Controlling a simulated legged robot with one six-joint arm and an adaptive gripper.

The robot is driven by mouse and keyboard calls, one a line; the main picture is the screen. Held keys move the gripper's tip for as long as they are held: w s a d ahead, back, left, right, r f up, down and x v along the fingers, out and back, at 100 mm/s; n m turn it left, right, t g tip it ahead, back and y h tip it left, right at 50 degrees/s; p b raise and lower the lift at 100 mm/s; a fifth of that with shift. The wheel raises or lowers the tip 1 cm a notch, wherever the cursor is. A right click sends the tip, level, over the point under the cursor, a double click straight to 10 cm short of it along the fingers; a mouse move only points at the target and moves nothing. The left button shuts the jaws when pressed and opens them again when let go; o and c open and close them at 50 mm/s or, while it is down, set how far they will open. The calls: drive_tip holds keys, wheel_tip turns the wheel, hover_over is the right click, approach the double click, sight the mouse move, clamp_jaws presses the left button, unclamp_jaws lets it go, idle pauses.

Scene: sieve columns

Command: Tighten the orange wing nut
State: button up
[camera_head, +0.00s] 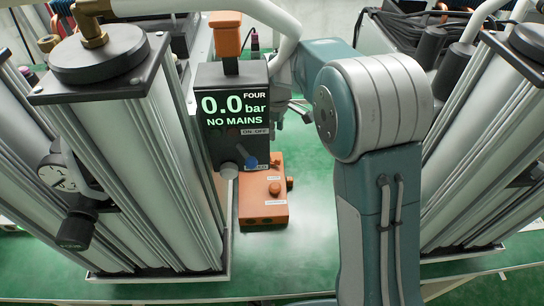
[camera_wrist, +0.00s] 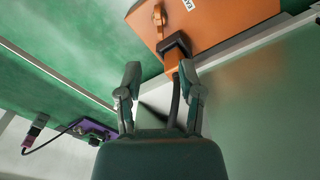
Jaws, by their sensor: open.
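A small raised orange piece (camera_wrist: 158,15), which may be the wing nut, stands on an orange housing (camera_wrist: 225,22) at the top of the wrist view. A black collar (camera_wrist: 176,44) with a dark cable lies just below it. My gripper (camera_wrist: 160,78) is open, its two fingers apart below the collar, with no object clearly held. The cable passes between or behind the fingers; I cannot tell which. In the head view, an orange box (camera_head: 262,213) with orange knobs (camera_head: 275,188) sits below the display. I cannot tell whether any knob is the wing nut. My arm's bulky joint stands right of it.
A black display box (camera_head: 233,112) reads 0.0 bar, NO MAINS. Tall grey columns stand left (camera_head: 130,130) and right (camera_head: 490,140), with a gauge (camera_head: 63,176) on the left. A purple device (camera_wrist: 92,130) lies lower left.

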sight(272, 157)
drive_tip(key=shift+n, duration=0.3)
drive_tip(key=f, duration=0.9)
drive_tip(key=w+a+f, duration=0.1)
drive_tip(key=f, duration=0.3)
drive_tip(key=shift+w+f, duration=0.1)
drive_tip(key=shift+f, duration=0.1)
clamp_jaws()
